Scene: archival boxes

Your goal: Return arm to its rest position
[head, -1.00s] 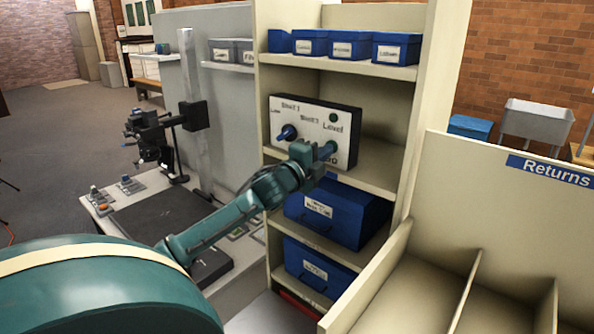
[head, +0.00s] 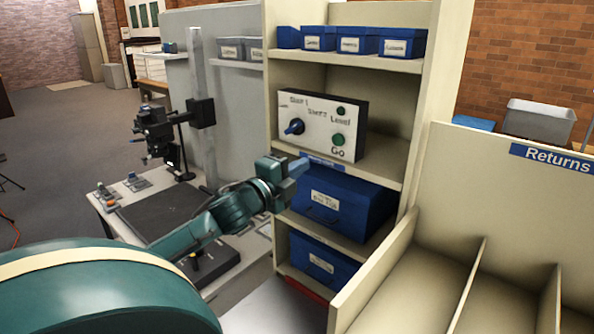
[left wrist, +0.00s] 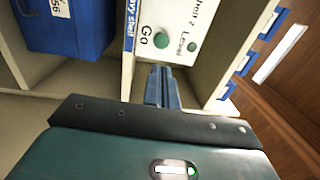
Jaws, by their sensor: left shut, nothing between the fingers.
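My left arm comes in from the left in the head view, and its gripper (head: 298,167) is shut and empty. The gripper is in front of the shelf unit, below and left of the control panel (head: 316,127), apart from it. My right gripper is not in view.
The shelf unit (head: 267,90) holds large blue boxes (head: 340,205) below the panel and small blue boxes (head: 358,40) above. A Returns rack (head: 552,157) with dividers stands at the right. A camera stand (head: 197,115) over a table is at the left.

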